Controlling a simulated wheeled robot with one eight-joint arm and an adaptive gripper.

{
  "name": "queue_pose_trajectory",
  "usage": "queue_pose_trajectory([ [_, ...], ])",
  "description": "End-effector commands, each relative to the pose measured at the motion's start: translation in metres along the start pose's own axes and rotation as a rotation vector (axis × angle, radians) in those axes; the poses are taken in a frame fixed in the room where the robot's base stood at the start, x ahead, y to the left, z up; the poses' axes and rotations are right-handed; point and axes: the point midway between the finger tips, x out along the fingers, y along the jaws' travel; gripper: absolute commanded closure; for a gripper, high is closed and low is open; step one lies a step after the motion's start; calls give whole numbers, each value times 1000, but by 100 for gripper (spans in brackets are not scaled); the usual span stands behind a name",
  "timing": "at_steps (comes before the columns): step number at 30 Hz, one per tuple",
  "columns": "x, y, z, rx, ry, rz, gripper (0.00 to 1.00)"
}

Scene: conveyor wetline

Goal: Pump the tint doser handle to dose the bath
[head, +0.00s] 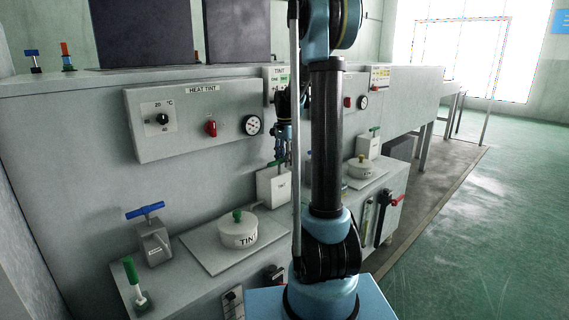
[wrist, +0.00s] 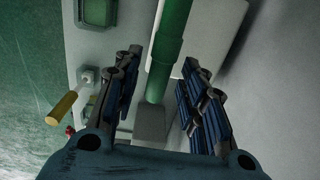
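The tint doser (head: 272,187) is a pale box at the right end of the ledge under the heat tint panel, with a green handle (head: 279,163) on top. In the head view my gripper (head: 283,148) points down just above the handle, partly hidden by my arm. In the wrist view a long green bar, which looks like the handle (wrist: 166,55), runs between the two blue-padded fingers of my gripper (wrist: 162,62). The fingers are apart, with a clear gap on the left and a narrower one on the right. Contact with the right finger cannot be told.
A round TINT pot (head: 239,232) with a green knob stands left of the doser. A blue T-handle valve (head: 150,235) and a green lever (head: 132,275) are further left. The HEAT TINT panel (head: 200,122) is above. A yellow handle (wrist: 65,108) shows in the wrist view.

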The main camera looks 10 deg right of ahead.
Motion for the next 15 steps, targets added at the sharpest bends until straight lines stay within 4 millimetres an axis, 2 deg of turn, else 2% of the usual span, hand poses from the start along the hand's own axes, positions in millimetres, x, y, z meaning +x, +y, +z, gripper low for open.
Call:
queue_pose_trajectory([
  [5,-2,1,0,0,0,1,62],
  [15,-28,1,0,1,0,2,62],
])
